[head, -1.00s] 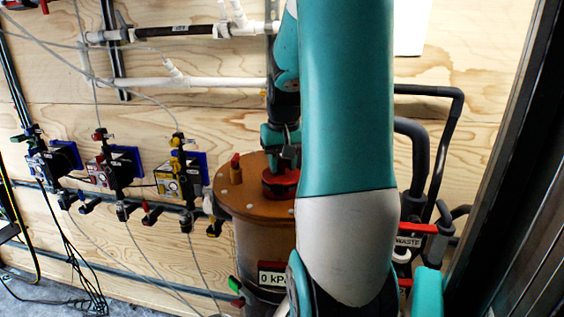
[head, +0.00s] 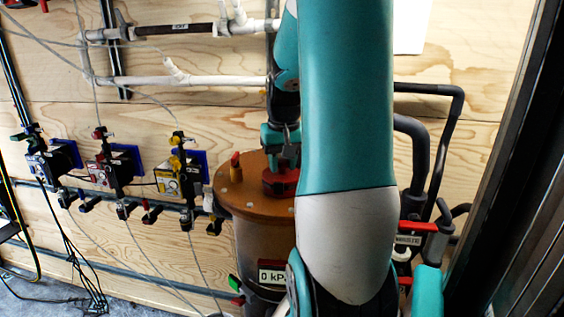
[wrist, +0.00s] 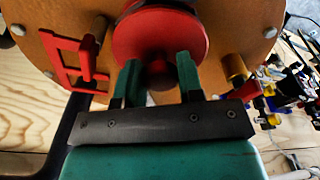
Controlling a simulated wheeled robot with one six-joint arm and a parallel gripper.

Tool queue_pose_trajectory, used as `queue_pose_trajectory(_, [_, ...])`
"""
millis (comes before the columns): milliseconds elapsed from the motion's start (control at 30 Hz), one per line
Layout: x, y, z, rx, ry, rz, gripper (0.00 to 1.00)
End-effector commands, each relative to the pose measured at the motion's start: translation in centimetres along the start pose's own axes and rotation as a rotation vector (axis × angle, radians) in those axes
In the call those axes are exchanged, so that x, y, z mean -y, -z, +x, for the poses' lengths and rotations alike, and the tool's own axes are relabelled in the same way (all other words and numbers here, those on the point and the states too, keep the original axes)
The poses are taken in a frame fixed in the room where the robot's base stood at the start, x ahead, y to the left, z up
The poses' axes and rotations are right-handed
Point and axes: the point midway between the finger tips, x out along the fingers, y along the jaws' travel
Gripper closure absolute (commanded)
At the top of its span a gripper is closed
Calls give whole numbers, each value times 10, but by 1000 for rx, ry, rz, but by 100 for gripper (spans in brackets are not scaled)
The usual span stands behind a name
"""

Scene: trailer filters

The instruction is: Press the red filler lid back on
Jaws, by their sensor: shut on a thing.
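The red filler lid (wrist: 158,42) is a round red disc with a knob at its middle, seen close in the wrist view. It also shows in the head view (head: 281,183), on top of the brown tank cover (head: 240,198). My gripper (wrist: 160,72) has its two green fingers on either side of the lid's knob and is shut on it. In the head view my gripper (head: 281,158) points down just above the lid. I cannot tell whether the lid is fully seated.
A red frame-shaped handle (wrist: 78,62) and a brass fitting (wrist: 235,68) stand on the cover around the lid. An orange-red fitting (head: 235,166) rises at the cover's left. Several valves with thin hoses (head: 180,175) line the wall left. A red-handled waste valve (head: 418,227) is at right.

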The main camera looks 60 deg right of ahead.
Motion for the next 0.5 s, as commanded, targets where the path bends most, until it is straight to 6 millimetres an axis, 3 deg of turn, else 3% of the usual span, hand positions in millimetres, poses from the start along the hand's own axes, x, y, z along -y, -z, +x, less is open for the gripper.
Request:
queue_pose_trajectory(467, [0, 0, 0, 0, 0, 0, 89])
queue_pose_trajectory(500, [0, 0, 0, 0, 0, 0, 63])
